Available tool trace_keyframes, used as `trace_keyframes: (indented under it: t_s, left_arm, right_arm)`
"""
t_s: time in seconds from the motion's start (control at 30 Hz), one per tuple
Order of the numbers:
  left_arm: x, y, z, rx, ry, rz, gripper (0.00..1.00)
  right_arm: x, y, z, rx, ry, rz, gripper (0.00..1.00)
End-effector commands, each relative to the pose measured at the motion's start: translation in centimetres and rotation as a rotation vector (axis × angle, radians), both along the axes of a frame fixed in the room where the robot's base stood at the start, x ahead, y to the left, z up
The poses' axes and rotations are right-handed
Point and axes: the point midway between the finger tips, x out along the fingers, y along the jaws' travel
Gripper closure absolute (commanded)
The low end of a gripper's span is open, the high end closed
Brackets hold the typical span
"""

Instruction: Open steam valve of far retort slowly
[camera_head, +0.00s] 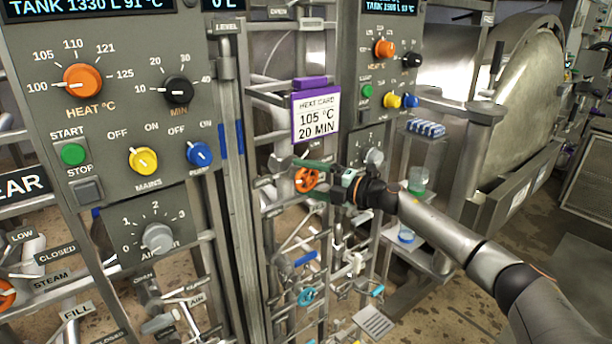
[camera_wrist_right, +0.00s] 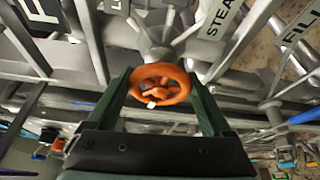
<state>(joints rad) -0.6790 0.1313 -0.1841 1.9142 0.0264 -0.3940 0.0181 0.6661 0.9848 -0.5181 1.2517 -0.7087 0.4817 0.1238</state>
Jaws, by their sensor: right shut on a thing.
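The orange steam valve handwheel (camera_head: 306,179) of the far retort sits on the pipework between the two control panels. It also shows in the right wrist view (camera_wrist_right: 160,84), next to a label reading "STEA". My right gripper (camera_head: 314,178) is shut on the handwheel, its two green fingers on opposite sides of the rim. The right wrist view shows the fingers (camera_wrist_right: 158,90) flanking the wheel, with its hub and spokes between them. The far retort's panel (camera_head: 378,85) stands behind the wheel. My left gripper is in neither view.
The near control panel (camera_head: 120,125) fills the left. A heat card (camera_head: 317,116) reading 105 °C, 20 MIN hangs above the wheel. Blue handwheels (camera_head: 307,296) and pipes crowd below it. Small containers (camera_head: 417,180) stand right of it, beyond my right arm.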

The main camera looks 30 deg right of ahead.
Motion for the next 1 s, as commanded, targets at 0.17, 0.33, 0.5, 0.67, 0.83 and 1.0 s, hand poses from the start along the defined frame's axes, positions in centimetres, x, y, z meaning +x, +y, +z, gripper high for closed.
trace_keyframes:
  t_s: [0.17, 0.33, 0.5, 0.67, 0.83, 1.0]
  left_arm:
    - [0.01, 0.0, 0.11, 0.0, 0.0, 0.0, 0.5]
    - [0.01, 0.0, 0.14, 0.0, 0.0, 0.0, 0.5]
    - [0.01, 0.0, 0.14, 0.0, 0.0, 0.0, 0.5]
    - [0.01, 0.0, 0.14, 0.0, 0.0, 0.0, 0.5]
    - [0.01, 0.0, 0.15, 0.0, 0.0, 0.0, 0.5]
    - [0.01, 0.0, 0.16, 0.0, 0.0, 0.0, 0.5]
  right_arm:
    - [0.0, -0.03, 0.03, -0.098, -0.008, -0.001, 0.71]
    - [0.0, 0.04, -0.04, -0.152, -0.012, 0.0, 0.71]
    - [0.0, 0.04, -0.03, -0.177, -0.015, 0.0, 0.71]
    - [0.0, 0.04, -0.05, -0.183, -0.015, 0.0, 0.71]
    - [-0.01, 0.03, -0.06, -0.184, -0.015, 0.001, 0.71]
    - [-0.01, 0.03, -0.06, -0.184, -0.015, 0.001, 0.05]
